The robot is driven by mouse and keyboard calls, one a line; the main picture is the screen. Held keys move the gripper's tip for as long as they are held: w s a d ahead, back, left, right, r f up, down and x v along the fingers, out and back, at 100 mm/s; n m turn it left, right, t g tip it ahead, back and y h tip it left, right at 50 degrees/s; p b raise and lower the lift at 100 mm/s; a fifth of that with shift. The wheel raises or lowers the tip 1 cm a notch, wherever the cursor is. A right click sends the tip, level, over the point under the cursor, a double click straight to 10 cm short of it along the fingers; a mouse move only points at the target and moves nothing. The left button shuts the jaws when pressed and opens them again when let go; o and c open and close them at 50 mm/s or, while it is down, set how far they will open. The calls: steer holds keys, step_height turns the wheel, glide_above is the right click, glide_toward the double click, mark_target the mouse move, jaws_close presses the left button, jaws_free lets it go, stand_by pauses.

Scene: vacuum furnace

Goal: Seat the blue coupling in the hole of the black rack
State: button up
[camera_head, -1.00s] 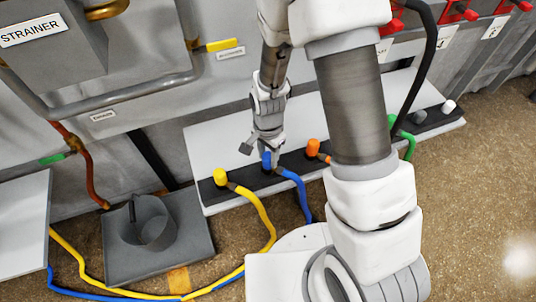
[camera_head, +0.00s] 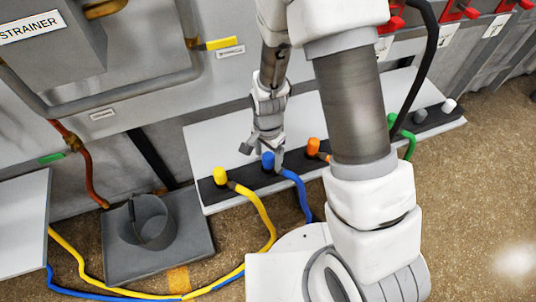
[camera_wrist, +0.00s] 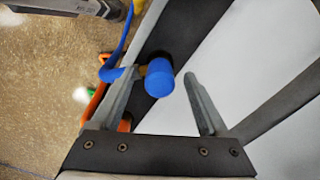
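The blue coupling (camera_head: 268,160) stands on the black rack (camera_head: 243,179), between the yellow and orange couplings, with its blue hose leading off to the lower right. Whether it is seated in a hole is hidden. My gripper (camera_head: 262,151) is over the rack, right at the coupling, with its fingers apart. In the wrist view the blue coupling (camera_wrist: 160,80) is between the two fingertips of my gripper (camera_wrist: 161,74). A gap shows on the right finger's side; the left finger is close to the hose end. The black rack (camera_wrist: 185,43) runs behind it.
A yellow coupling (camera_head: 220,176) and an orange coupling (camera_head: 313,147) flank the blue one. Green (camera_head: 393,121), grey (camera_head: 420,115) and white (camera_head: 449,105) ones stand farther right. Yellow and blue hoses cross the floor. A grey cup (camera_head: 146,222) stands at the left.

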step_height(320, 180, up, 18)
steer(key=p, duration=0.7)
steer(key=shift+f, duration=0.25)
steer(key=s+d+r+n+t, duration=0.1)
steer(key=s+d+r+n, duration=0.15)
steer(key=r, duration=0.45)
steer(key=s+d+r+n+t, duration=0.1)
steer(key=d+r+n+t, duration=0.15)
steer(key=r, duration=0.55)
steer(key=s+d+r+n+t, duration=0.2)
steer(key=s+d+r+n, duration=0.2)
steer(key=s+d+r, duration=0.35)
step_height(320, 180, up, 21)
steer(key=s+a+p, duration=0.1)
steer(key=p, duration=1.9)
steer(key=shift+s+a+r+p, duration=0.2)
steer(key=shift+a+p, duration=0.15)
steer(key=shift+p, duration=0.05)
